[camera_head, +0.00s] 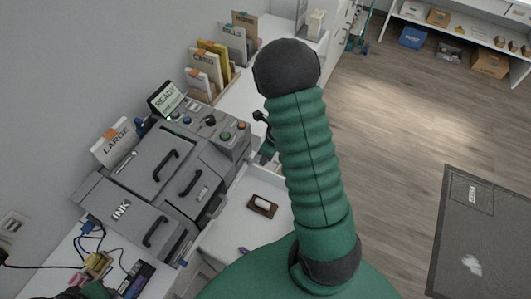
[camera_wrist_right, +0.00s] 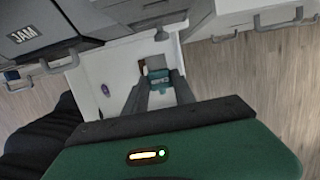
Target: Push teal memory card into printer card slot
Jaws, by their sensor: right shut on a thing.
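The teal memory card (camera_wrist_right: 158,74) is between the fingertips of my right gripper (camera_wrist_right: 159,84) in the right wrist view. The gripper is shut on it, and the fingers cover its sides. In the head view my green right arm hides most of that hand, and I cannot make out the card. The grey printer (camera_head: 165,160) stands on the left in the head view, with a lit READY screen. I cannot tell which opening is its card slot. A dark and green piece at the bottom left edge may be my left gripper (camera_head: 85,292); its fingers cannot be made out.
A white surface in front of the printer carries a brown holder with a white item (camera_head: 262,205) and a small purple thing (camera_head: 243,250). Cables and small items lie at the lower left. File holders (camera_head: 212,65) stand behind the printer. Open floor lies to the right.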

